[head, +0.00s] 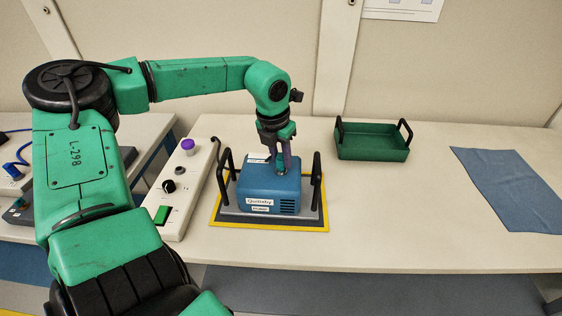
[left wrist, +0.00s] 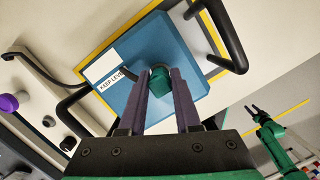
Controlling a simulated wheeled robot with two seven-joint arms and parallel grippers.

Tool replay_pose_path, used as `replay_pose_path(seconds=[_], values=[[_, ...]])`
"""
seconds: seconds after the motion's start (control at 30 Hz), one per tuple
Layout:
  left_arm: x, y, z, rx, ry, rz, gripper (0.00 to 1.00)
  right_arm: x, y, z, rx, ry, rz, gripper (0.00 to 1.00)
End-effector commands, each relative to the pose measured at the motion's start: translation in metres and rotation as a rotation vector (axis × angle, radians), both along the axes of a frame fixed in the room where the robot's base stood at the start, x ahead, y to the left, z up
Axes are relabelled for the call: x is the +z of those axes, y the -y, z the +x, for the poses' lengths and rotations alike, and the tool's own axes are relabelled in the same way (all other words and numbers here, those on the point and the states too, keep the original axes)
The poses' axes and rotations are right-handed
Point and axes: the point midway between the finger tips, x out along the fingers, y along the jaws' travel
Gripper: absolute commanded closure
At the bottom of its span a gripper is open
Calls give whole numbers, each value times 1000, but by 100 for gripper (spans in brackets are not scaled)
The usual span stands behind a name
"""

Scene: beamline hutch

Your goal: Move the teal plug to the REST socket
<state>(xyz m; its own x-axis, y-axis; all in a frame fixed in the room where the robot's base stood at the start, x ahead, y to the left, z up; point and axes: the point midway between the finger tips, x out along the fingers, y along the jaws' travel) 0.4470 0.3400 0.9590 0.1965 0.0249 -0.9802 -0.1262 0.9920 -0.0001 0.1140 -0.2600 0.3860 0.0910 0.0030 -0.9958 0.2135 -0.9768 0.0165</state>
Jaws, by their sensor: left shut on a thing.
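My left gripper (head: 281,166) points down over the blue box (head: 268,191) and is shut on the teal plug (left wrist: 160,79). The plug sits between the fingertips at the top of the box. I cannot tell whether it is seated in a socket or just above one. The box has a "Quimby" label on its front and a "KEEP LEVEL" label (left wrist: 108,86) on top. I cannot read a REST marking in either view. A green arm with a small gripper (left wrist: 252,109), seemingly my right one, shows in the left wrist view; its opening is too small to judge.
The box stands on a grey tray with black handles (head: 317,182), on a yellow-edged mat (head: 270,227). A white panel with knobs (head: 186,190) lies to its left. A green tray (head: 371,146) and a blue cloth (head: 515,187) lie right. The front right table is clear.

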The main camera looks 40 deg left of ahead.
Motion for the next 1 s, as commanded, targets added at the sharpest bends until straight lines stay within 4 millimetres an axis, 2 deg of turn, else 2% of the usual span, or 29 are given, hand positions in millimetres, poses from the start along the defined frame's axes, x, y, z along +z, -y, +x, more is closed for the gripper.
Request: replay_pose_path(seconds=[1.0], values=[[52, 0, 0, -1, 2, 0, 100, 29, 0, 0, -1, 1, 0, 50]])
